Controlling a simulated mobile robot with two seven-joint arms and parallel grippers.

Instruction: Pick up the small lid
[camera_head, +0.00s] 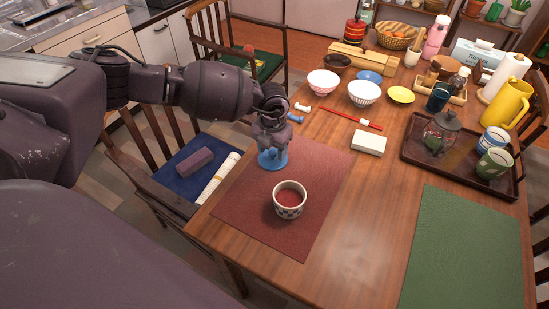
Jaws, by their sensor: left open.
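A small blue round piece, which looks like the small lid (272,160), is on the dark red place mat near its upper left edge. My left gripper (272,146) points down directly over it and hides its top. The gripper is open; I cannot tell whether its fingers touch the lid. A checkered cup (289,209) with reddish drink stands on the mat just below and right of the lid, apart from it. My right gripper is not in view.
The red mat (320,170) is otherwise bare. A tray (425,171) with a glass teapot (440,134) and mugs stands at the right. Bowls (364,94), a white box (368,144) and red chopsticks (354,119) lie behind. A chair (160,190) is at the left.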

